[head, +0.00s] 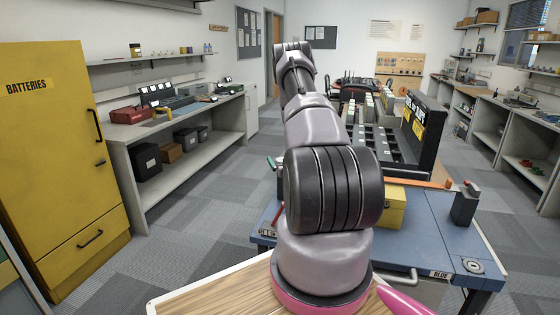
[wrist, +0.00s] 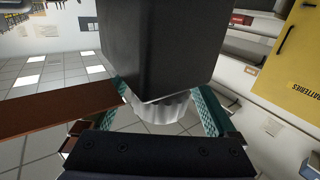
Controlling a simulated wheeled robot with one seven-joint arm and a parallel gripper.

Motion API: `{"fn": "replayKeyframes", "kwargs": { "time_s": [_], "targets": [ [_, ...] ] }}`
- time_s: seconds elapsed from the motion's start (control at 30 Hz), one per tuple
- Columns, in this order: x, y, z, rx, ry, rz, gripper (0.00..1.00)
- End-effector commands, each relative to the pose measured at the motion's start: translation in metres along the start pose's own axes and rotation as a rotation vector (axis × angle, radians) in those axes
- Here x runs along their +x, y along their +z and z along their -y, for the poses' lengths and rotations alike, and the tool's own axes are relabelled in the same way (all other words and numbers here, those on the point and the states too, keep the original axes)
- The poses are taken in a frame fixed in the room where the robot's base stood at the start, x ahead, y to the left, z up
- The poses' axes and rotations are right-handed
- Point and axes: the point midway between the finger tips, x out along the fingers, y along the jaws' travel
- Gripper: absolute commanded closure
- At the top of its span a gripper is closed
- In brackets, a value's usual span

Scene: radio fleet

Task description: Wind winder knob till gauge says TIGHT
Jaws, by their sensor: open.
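In the wrist view a pale grey ribbed knob (wrist: 165,112) sticks out from the end of a dark box-shaped body (wrist: 160,45). I take the knob for the winder knob. My gripper (wrist: 163,95) is open, with one teal finger on each side of the knob. I see a gap at the right finger; whether the left finger touches cannot be told. The dark body hides part of the knob and the fingertips. In the head view my arm hides the gripper and the knob. No gauge face or TIGHT reading shows in either view.
A blue workbench (head: 440,230) stands ahead, with a yellow box (head: 391,208), a dark slotted rack (head: 375,140) and a black device (head: 465,204) on it. A yellow BATTERIES cabinet (head: 45,150) stands left. A brown bar (wrist: 60,108) runs left of the gripper. Carpet is clear at left.

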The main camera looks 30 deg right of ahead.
Motion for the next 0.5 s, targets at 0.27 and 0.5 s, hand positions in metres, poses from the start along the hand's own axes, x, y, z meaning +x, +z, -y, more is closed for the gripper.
{"fn": "replayKeyframes", "kwargs": {
  "time_s": [0.27, 0.5],
  "targets": [
    [0.0022, -0.0001, -0.0004, 0.0, 0.0, 0.0, 0.07],
    [0.002, -0.0001, -0.0004, 0.0, 0.0, 0.0, 0.91]
  ]
}}
